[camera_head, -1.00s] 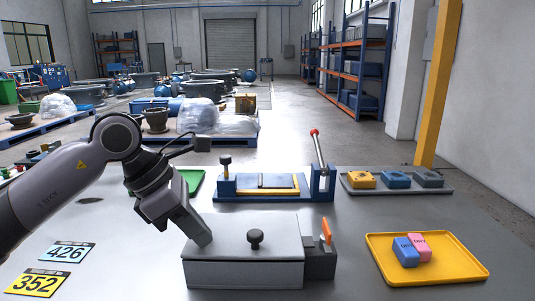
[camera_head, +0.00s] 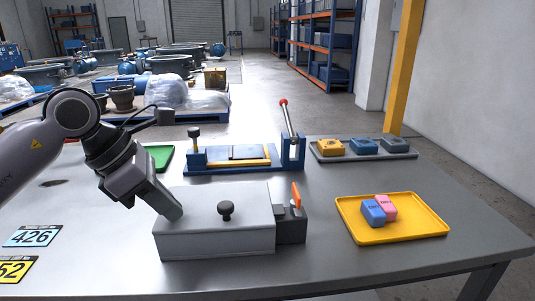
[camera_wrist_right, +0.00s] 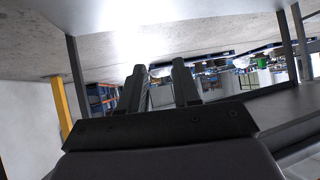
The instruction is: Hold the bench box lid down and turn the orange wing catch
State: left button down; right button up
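The grey bench box (camera_head: 215,241) stands on the table with its lid (camera_head: 250,200) down and a black knob (camera_head: 226,209) on top. The orange wing catch (camera_head: 296,194) stands upright on the dark block (camera_head: 290,226) at the box's right end. My left gripper (camera_head: 174,211) looks shut, its tip at the lid's left end; whether it presses there I cannot tell. My right gripper (camera_wrist_right: 160,85) is open and empty, apart from the box, below the table's level in its wrist view. It is not in the head view.
A yellow tray (camera_head: 432,226) with a blue and a pink block is at right. A blue fixture (camera_head: 232,165) with a red-tipped lever stands behind the box. A grey tray (camera_head: 400,153) with several blocks is at back right. Table legs show in the wrist view (camera_wrist_right: 77,75).

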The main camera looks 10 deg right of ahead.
jog(key=w+a+f+n+g+y, duration=0.1)
jog(key=w+a+n+g+y, duration=0.1)
jog(key=a+n+g, duration=0.3)
jog(key=w+a+f+n+g+y, duration=0.1)
jog(key=w+a+n+g, duration=0.2)
jog(key=a+n, duration=0.25)
jog(key=s+a+r+n+y, duration=0.1)
jog(key=a+r+n, duration=0.5)
jog(key=a+r, duration=0.45)
jog(key=s+a+r+n, duration=0.1)
jog(key=a+r+n, duration=0.6)
jog(key=r, duration=0.7)
jog(key=w+d+r+m+t+y, duration=0.2)
jog(key=d+r, duration=0.2)
jog(key=r, duration=0.6)
jog(key=w+d+r+m+t+y, duration=0.1)
jog(key=w+d+r+y, duration=0.2)
jog(key=r, duration=0.6)
jog(key=w+d+r+m+t+y, duration=0.15)
jog(key=d+r, duration=0.35)
jog(key=r, duration=0.5)
jog(key=n+g+h, duration=0.2)
jog(key=n+h, duration=1.2)
send_near(297, 190)
jog(key=shift+y, duration=0.25)
jog(key=x, duration=0.8)
jog(key=shift+w+d+f, duration=0.15)
jog(key=shift+d+f, duration=0.05)
jog(key=shift+f, duration=0.1)
